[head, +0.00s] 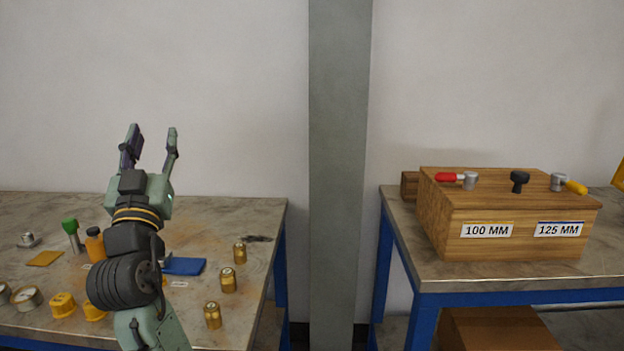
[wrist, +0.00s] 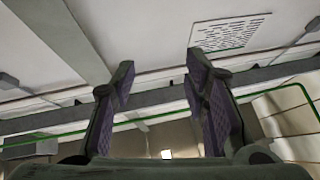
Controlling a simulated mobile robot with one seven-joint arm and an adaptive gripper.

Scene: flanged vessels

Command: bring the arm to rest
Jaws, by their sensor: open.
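My gripper (head: 149,146) is raised above the left table in the head view, fingers pointing up, with the wall behind it. It is open and empty. In the wrist view its two fingers (wrist: 158,95) stand apart with purple pads, and only the ceiling and upper wall show between and beyond them. My arm rises from the bottom of the head view and hides part of the left table.
The left table (head: 270,215) holds several brass fittings (head: 228,280), yellow caps (head: 62,304), a blue pad (head: 185,266) and an orange bottle (head: 95,245). A pillar (head: 338,150) stands between the tables. The right table (head: 460,280) bears a wooden box (head: 510,215) labelled 100 MM and 125 MM.

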